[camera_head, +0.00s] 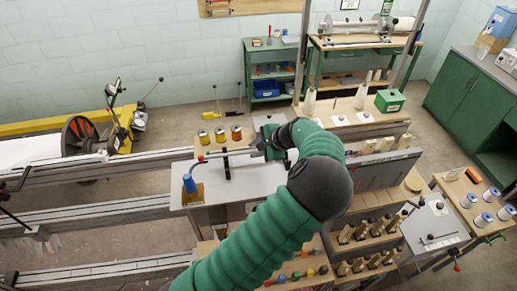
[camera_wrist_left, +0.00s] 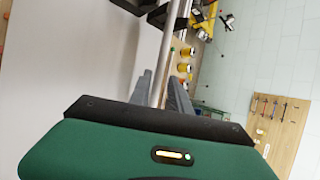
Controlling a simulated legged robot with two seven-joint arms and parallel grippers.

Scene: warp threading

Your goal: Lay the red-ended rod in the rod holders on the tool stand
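The rod (camera_head: 236,151) is thin and grey, with a red end (camera_head: 201,158) pointing left above the pale tool stand (camera_head: 245,181). It runs lengthwise between the fingers in the left wrist view (camera_wrist_left: 174,35). My left gripper (camera_head: 262,148) is shut on the rod near its right part, with a grey finger on each side (camera_wrist_left: 160,88). A black upright rod holder (camera_head: 227,167) stands on the tool stand under the rod. I cannot tell whether the rod touches it. Any other holder is hidden behind my gripper and arm. My right gripper is not in view.
A blue bottle (camera_head: 189,183) stands on a yellow patch at the stand's left end, near the red end. Yellow and orange spools (camera_head: 220,135) line the board behind. Long metal rails (camera_head: 95,170) lie left. Wooden-pegged racks (camera_head: 370,230) crowd the right.

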